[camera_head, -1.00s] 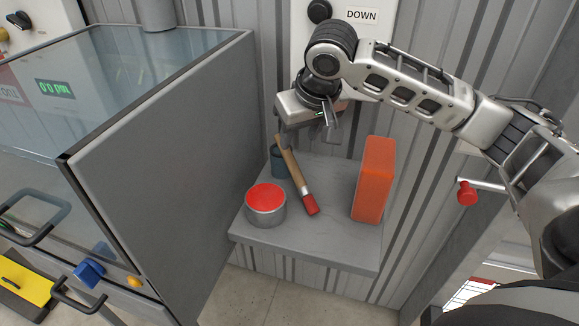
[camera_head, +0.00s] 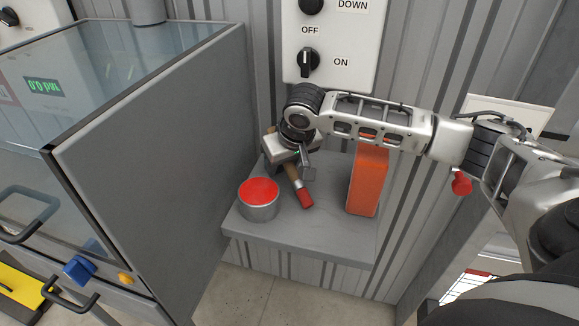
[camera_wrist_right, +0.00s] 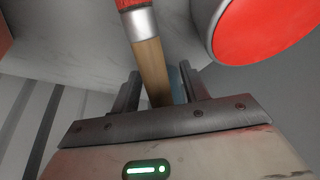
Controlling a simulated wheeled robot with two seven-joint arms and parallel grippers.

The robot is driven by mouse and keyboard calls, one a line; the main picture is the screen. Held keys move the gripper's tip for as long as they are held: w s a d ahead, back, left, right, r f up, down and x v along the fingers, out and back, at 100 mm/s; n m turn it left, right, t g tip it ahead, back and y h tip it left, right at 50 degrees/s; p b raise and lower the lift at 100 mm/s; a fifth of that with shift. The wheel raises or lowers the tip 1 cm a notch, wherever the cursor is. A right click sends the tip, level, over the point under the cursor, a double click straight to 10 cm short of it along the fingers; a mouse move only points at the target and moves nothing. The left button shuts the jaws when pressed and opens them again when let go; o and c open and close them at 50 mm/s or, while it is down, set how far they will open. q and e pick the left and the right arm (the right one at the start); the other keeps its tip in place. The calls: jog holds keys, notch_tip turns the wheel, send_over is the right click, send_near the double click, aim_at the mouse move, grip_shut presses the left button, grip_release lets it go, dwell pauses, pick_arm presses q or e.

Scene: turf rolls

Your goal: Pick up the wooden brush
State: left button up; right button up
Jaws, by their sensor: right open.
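The wooden brush (camera_head: 303,192) has a wooden handle, a metal band and a red end, and lies slanted on the grey shelf (camera_head: 330,236). In the right wrist view, its wooden handle (camera_wrist_right: 150,68) runs between my two fingers. My right gripper (camera_head: 288,168) is open above the shelf, with the fingers (camera_wrist_right: 160,92) on either side of the handle. I cannot tell whether they touch it. The gripper hides the upper part of the handle in the head view. My left gripper is not in view.
A tin with red contents (camera_head: 259,206) stands left of the brush and close to it. An orange block (camera_head: 366,184) stands at the right. A grey panel (camera_head: 150,150) rises left of the shelf. A switch box (camera_head: 335,40) is on the wall behind.

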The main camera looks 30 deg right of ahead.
jog(key=shift+c, duration=0.4)
grip_shut()
jog(key=shift+r, duration=0.1)
